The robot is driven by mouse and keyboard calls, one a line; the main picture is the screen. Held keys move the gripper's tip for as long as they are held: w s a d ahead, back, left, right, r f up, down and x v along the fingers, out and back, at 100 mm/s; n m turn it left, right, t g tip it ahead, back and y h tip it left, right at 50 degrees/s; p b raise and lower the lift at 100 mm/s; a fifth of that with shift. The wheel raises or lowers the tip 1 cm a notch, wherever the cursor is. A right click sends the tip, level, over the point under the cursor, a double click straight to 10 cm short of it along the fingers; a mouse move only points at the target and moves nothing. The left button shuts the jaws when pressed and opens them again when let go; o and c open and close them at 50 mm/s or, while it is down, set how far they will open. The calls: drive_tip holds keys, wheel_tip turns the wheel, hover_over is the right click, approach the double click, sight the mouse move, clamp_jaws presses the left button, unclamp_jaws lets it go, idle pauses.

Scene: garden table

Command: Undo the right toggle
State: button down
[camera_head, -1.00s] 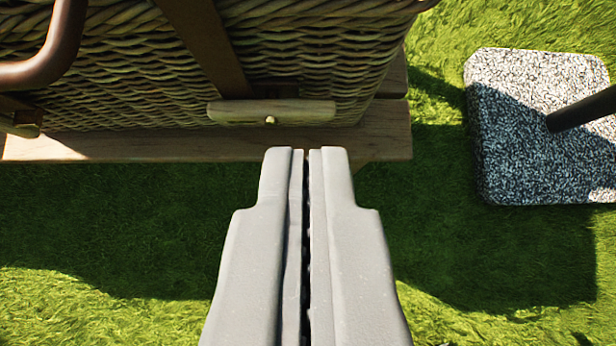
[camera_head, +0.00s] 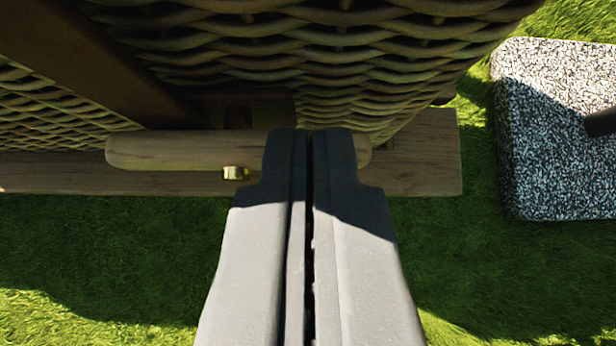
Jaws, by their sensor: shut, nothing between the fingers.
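The right toggle (camera_head: 180,150) is a rounded wooden bar lying crosswise on the front of the wicker basket (camera_head: 400,70). A small brass pin (camera_head: 235,173) shows at its middle. A brown strap (camera_head: 90,60) runs down the wicker towards it. My gripper (camera_head: 310,132) is shut and empty. Its fingertips overlap the right part of the toggle in the picture and hide some of it; the toggle's right end shows just past them. I cannot tell whether the fingers touch it.
The basket stands on a wooden table edge (camera_head: 430,165). Grass (camera_head: 110,240) lies below. A speckled stone block with a dark pole (camera_head: 545,150) stands to the right, apart from the basket.

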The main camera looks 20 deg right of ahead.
drive_tip(key=shift+s+d+f+p, duration=0.25)
drive_tip(key=shift+d+p, duration=0.25)
drive_tip(key=shift+p, duration=0.8)
drive_tip(key=shift+d+f+p, duration=0.25)
drive_tip(key=shift+f+p, duration=0.3)
drive_tip(key=shift+p, duration=0.1)
drive_tip(key=shift+f, duration=0.1)
idle(0.5)
drive_tip(key=shift+r+p, duration=0.75)
drive_tip(key=shift+r, duration=0.2)
wheel_tip(320, 180, up, 4)
drive_tip(key=p, duration=0.3)
drive_tip(key=shift+d+r+p, duration=0.1)
drive_tip(key=shift+r+p, duration=0.05)
drive_tip(key=shift+p, duration=0.15)
drive_tip(key=v, duration=0.9)
drive_tip(key=shift+s, duration=0.35)
